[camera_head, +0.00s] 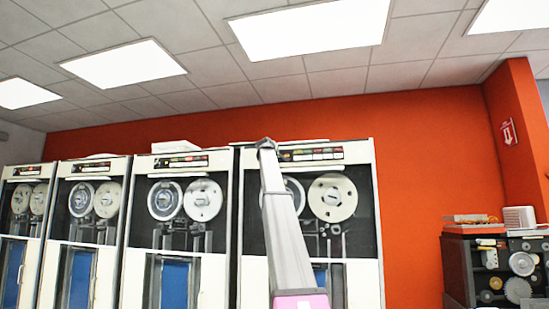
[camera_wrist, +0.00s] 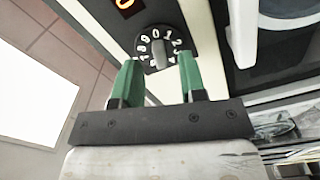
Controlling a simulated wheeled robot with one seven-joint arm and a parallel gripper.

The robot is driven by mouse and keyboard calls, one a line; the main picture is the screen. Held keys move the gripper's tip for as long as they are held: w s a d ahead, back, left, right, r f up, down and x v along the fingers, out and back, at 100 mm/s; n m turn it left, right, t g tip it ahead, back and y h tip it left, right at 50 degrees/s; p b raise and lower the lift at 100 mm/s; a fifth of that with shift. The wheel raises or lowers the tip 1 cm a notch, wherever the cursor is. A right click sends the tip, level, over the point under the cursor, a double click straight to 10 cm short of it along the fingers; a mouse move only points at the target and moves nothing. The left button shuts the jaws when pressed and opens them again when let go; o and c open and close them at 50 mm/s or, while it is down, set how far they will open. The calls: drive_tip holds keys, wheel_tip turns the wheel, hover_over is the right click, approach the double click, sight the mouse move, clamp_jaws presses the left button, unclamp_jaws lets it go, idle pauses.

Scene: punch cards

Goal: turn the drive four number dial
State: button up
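The number dial (camera_wrist: 157,48) is a dark round knob ringed with white digits, on a black panel in the wrist view. Its lower part comes close to my green fingertips. My gripper (camera_wrist: 160,66) is open, one finger on each side of the dial's lower part, with nothing held. I cannot tell whether the fingers touch the dial. In the head view my arm reaches up to the top left of the rightmost tape drive (camera_head: 357,160), and the dial is hidden there.
More tape drives (camera_head: 101,160) stand in a row to the left. An orange lit digit (camera_wrist: 125,3) glows above the dial. A dark machine with gears (camera_head: 462,268) stands at the right by the orange wall. The wall between it and the drives is clear.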

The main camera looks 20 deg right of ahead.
drive_tip(key=v, duration=0.9)
drive_tip(key=w+a+f+m+g+y, duration=0.1)
drive_tip(key=a+f+g+y, duration=0.15)
drive_tip(key=f, duration=2.25)
drive_tip(key=w+a+f+m+g+y, duration=0.15)
drive_tip(key=a+f, duration=0.25)
drive_tip(key=f, duration=2.1)
drive_tip(key=s+a+f+g+y, duration=0.15)
drive_tip(key=s+f, duration=0.25)
drive_tip(key=f, duration=0.6)
drive_tip(key=s+a+f+m+g, duration=0.1)
drive_tip(key=s+a+f, duration=0.25)
drive_tip(key=f, duration=0.55)
drive_tip(key=s+a+f+g+y, duration=0.15)
drive_tip(key=s+f, duration=0.25)
drive_tip(key=f, duration=0.6)
drive_tip(key=s+a+f+m+g+y, duration=0.1)
drive_tip(key=s+a+f+g, duration=0.1)
drive_tip(key=s+f, duration=0.8)
drive_tip(key=s+a+f+m+g+y, duration=0.1)
drive_tip(key=s+a+f, duration=0.3)
drive_tip(key=s+f, duration=0.7)
drive_tip(key=s+a+f+m+g+y, duration=0.1)
drive_tip(key=s+a+f+g, duration=0.3)
drive_tip(key=s+f, duration=0.6)
drive_tip(key=s+m, duration=0.1)
drive_tip(key=s, duration=0.3)
